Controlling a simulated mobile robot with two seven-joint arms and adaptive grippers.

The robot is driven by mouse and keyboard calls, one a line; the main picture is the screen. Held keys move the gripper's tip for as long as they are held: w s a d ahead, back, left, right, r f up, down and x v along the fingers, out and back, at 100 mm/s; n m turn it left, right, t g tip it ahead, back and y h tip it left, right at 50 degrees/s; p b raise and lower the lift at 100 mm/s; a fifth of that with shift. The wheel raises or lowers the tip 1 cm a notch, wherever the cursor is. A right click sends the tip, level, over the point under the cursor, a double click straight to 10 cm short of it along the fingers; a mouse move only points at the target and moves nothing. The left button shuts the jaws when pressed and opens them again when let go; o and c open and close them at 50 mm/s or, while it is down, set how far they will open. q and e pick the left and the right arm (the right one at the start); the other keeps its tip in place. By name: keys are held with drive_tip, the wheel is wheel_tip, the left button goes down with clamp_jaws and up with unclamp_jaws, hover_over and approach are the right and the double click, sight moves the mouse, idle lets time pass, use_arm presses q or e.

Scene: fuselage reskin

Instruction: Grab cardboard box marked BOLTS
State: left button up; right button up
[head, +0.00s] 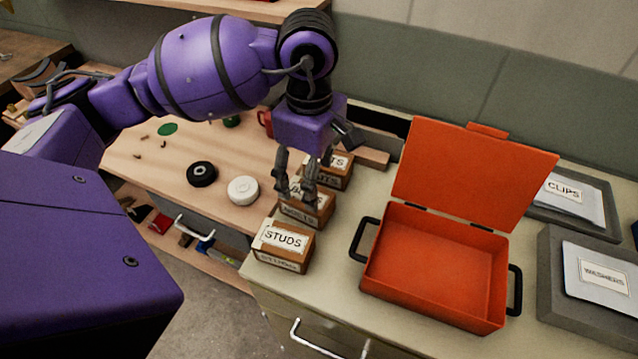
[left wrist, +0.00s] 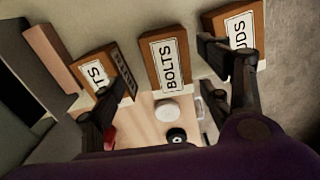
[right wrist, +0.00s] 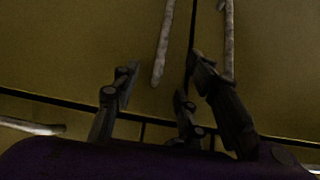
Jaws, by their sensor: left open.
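The cardboard box marked BOLTS (left wrist: 153,77) is in the middle of the left wrist view, a small brown box with a white label. In the head view the same box (head: 318,213) sits in the middle of a row of three, partly hidden by my left gripper (head: 297,190). That gripper is open above the box. In the left wrist view its fingers (left wrist: 163,66) are spread to either side of the BOLTS box, and nothing is gripped. My right gripper (right wrist: 163,65) shows only in the right wrist view, open and empty, facing drawer fronts with pale handles.
The STUDS box (head: 280,247) stands in front of the BOLTS box, and another box (head: 340,172) stands behind. An open orange case (head: 435,265) lies to the right. Trays labelled CLIPS (head: 566,204) and WASHERS (head: 590,280) are farther right. Black and white round items lie left.

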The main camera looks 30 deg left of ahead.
use_arm(q)
drive_tip(key=f, duration=0.1)
drive_tip(key=s+f, duration=0.1)
drive_tip(key=shift+a+f, duration=0.15)
drive_tip(key=shift+f, duration=0.2)
drive_tip(key=f, duration=0.1)
drive_tip(key=f+p, duration=0.1)
drive_tip(key=f, duration=0.1)
drive_tip(key=shift+s+a+f, duration=0.1)
drive_tip(key=shift+a+f, duration=0.1)
drive_tip(key=shift+f, duration=0.6)
drive_tip(key=c, duration=1.6)
drive_tip(key=shift+c, duration=0.4)
use_arm(e)
drive_tip(key=s, duration=0.2)
drive_tip(key=shift+s+d+f+g, duration=0.1)
drive_tip(key=shift+s+f+g, duration=0.05)
drive_tip(key=shift+s+g, duration=0.2)
use_arm(q)
drive_tip(key=shift+r, duration=0.15)
